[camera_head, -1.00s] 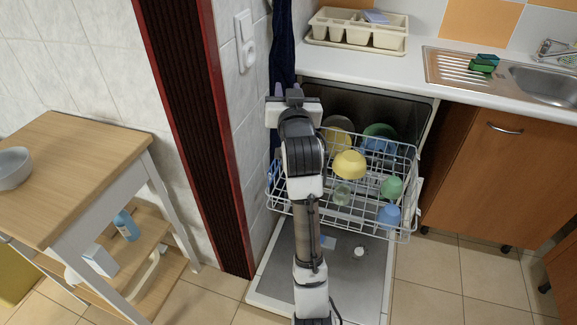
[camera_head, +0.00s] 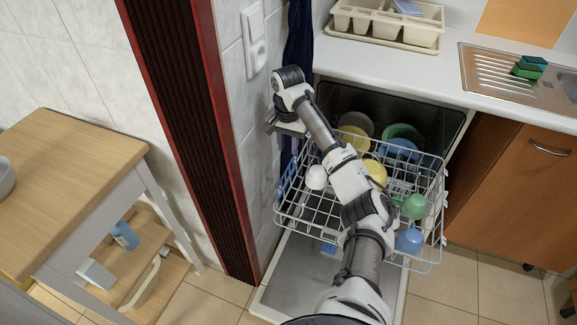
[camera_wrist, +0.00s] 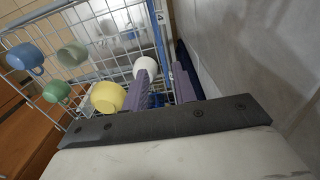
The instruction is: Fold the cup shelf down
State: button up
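The dishwasher's upper rack (camera_head: 325,229) is pulled out, a white wire basket. Blue parts, which look like the cup shelf (camera_head: 287,180), run along its left side, upright as far as I can tell. In the wrist view a blue strip (camera_wrist: 158,32) lines the rack's edge. My gripper (camera_wrist: 163,76) is open and empty, its two purple fingers apart above that side of the rack. I cannot tell whether a finger touches the shelf.
A white cup (camera_head: 316,177) stands close to the shelf side. The tiled wall (camera_head: 255,110) and a dark blue cloth (camera_head: 298,45) are close on the left.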

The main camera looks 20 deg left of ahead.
aim_at(288, 175)
jog(key=f+p, duration=0.1)
jog(key=f, duration=0.5)
jog(key=f+p, duration=0.1)
jog(key=f, duration=0.6)
jog(key=shift+s+f, duration=0.2)
jog(key=shift+f, duration=0.05)
grip_shut()
